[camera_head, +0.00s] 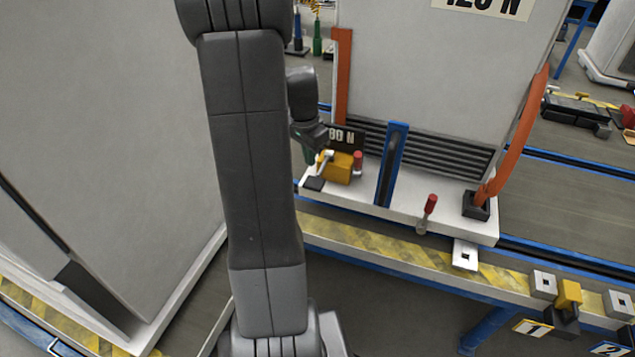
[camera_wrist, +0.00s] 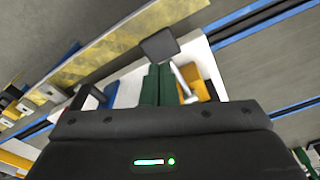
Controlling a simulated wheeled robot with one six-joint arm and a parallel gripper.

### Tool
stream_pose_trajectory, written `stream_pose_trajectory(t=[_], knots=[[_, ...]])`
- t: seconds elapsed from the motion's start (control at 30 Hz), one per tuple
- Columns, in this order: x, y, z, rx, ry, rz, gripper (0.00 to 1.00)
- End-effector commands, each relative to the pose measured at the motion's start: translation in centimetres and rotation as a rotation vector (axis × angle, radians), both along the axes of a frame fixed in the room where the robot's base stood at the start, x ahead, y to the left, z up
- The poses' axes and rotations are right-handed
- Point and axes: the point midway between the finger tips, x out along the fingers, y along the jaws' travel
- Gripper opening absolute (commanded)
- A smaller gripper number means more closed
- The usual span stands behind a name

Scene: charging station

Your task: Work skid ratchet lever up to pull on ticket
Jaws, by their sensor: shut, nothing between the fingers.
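The yellow ratchet block (camera_head: 338,168) sits on the left of the white skid (camera_head: 405,208). A pale lever (camera_head: 325,160) stands at its left side and a red knob (camera_head: 358,160) at its right. A dark ticket (camera_head: 347,139) behind it reads "80 N", its left end possibly covered. My gripper (camera_head: 309,156) is just left of the ratchet, mostly behind my arm. In the wrist view, the green fingers (camera_wrist: 158,72) are shut together and empty, beside the pale lever (camera_wrist: 182,82) and the yellow block (camera_wrist: 207,72). Whether they touch the lever cannot be told.
A tall grey cabinet (camera_head: 430,80) stands on the skid, with an orange strap (camera_head: 520,135) at right. A blue post (camera_head: 392,165) and a red-handled tool (camera_head: 429,208) stand right of the ratchet. A dark pad (camera_wrist: 159,45) lies before the fingers. A large pale cabinet (camera_head: 110,150) fills the left.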

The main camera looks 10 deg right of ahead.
Motion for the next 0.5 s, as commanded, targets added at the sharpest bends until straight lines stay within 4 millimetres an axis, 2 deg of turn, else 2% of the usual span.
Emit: stream_pose_trajectory(t=[0.27,0.5], knots=[[0.0,-0.1,-1.3,0.0,0.001,-0.001,0.0],[0.1,-0.3,-4.2,0.0,0.001,-0.001,0.0]])
